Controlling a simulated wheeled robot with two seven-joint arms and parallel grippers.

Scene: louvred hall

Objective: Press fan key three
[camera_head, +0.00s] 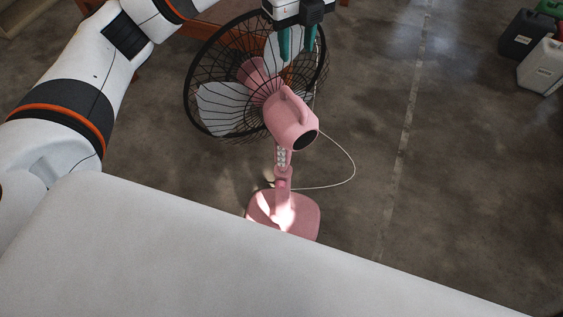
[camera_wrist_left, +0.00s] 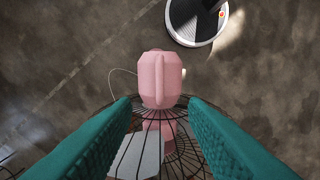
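The pink fan stands on the floor in the head view. Its motor housing (camera_head: 289,118) has a looped handle, and its round black wire cage (camera_head: 222,110) faces away from me. A column of small pale keys (camera_head: 281,157) runs down the neck below the housing; I cannot read their numbers. The pink base (camera_head: 264,213) is partly hidden by a white surface. My left gripper (camera_head: 298,52) is open and empty, with teal fingers above the cage, apart from the keys. In the left wrist view the housing (camera_wrist_left: 160,80) lies beyond the open fingers; the keys are hidden there.
A white cord (camera_head: 352,165) loops on the concrete floor right of the fan. A dark canister (camera_head: 523,35) and a white canister (camera_head: 543,66) stand at the far right. An orange-brown frame (camera_head: 135,35) is behind the fan. The floor at centre right is clear.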

